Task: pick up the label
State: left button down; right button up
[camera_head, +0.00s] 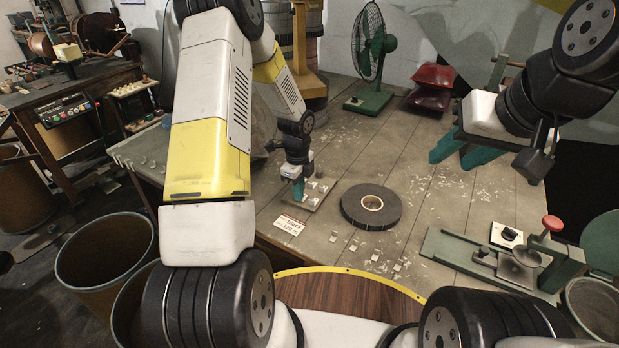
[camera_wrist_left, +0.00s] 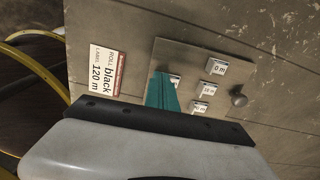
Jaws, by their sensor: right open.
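A grey plate (camera_head: 316,203) on the table holds several small white labels; it also shows in the left wrist view (camera_wrist_left: 240,118). My left gripper (camera_head: 298,191) points down over the plate. Its teal fingertips (camera_wrist_left: 163,92) are at a label (camera_wrist_left: 175,79), which they partly hide; whether they grip it is unclear. A card (camera_wrist_left: 106,73) reads "ROLL black, LABEL 120 m"; it lies left of the plate (camera_head: 289,225). My right gripper (camera_head: 462,153) is open and empty at the right.
A black tape roll (camera_head: 371,207) lies flat right of the plate. Small pale pieces (camera_head: 376,257) lie in front of it. A green device with a red knob (camera_head: 552,223) stands at the right. A green fan (camera_head: 369,60) and red pouches (camera_head: 432,85) are at the back.

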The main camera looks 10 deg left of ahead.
pick_arm(q)
jog(key=shift+r, duration=0.5)
jog(key=r, duration=0.2)
jog(key=shift+s+r, duration=0.35)
jog(key=shift+r, duration=0.05)
jog(key=s, duration=0.5)
jog(key=s+d, duration=0.1)
jog(key=s, duration=0.4)
jog(key=s+d+r, duration=0.1)
jog(key=s, duration=0.4)
jog(key=shift+d+r, duration=0.1)
jog(key=shift+d, duration=0.15)
jog(key=shift+r, duration=0.1)
jog(key=shift+r, duration=1.5)
jog(key=shift+r, duration=0.15)
